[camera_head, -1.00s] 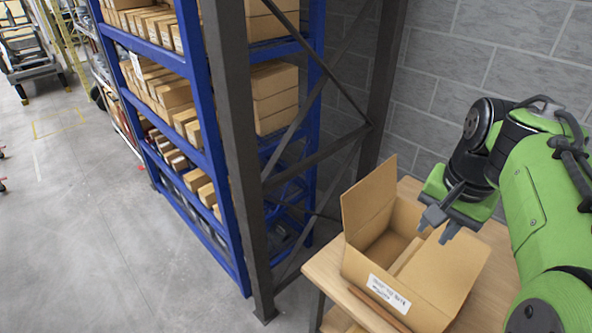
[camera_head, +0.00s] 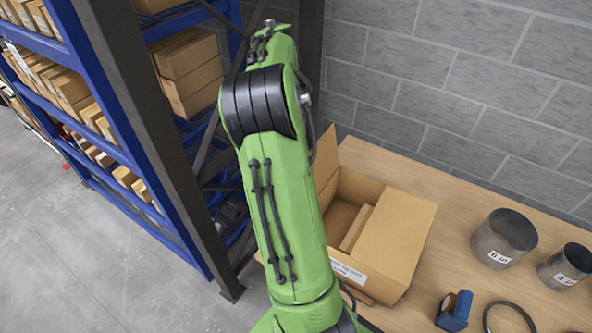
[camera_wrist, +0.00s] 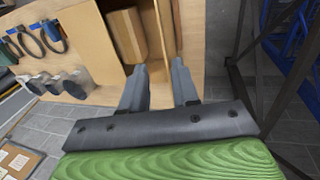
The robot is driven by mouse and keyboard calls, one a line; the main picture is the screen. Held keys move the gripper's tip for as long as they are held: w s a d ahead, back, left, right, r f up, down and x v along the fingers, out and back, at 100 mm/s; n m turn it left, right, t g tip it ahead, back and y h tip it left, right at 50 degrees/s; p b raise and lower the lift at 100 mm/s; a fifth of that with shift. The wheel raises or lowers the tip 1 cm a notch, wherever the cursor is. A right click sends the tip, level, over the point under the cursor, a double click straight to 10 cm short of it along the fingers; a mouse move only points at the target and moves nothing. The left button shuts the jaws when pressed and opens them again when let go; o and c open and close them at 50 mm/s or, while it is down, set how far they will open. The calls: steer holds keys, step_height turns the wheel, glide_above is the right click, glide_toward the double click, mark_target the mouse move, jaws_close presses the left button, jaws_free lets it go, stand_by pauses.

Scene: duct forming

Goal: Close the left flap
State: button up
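An open cardboard box (camera_head: 345,190) stands on the wooden table. Its left flap (camera_head: 327,160) stands up at the far left, partly hidden by my arm. Contact cannot be told. The head view hides the gripper behind my arm.
Metal duct pieces (camera_head: 503,240) (camera_head: 565,266), a blue tool (camera_head: 455,310) and a black ring (camera_head: 510,318) lie on the table (camera_head: 445,185) at right. A blue shelf rack (camera_head: 110,140) with a dark post stands at left. A grey block wall closes the back.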

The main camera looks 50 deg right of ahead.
steer(key=x, duration=1.1)
steer(key=shift+w+d+f+b, duration=0.15)
steer(key=shift+w+f+b, duration=0.1)
steer(key=shift+f+b, duration=0.15)
steer(key=shift+c, duration=0.4)
jaws_close()
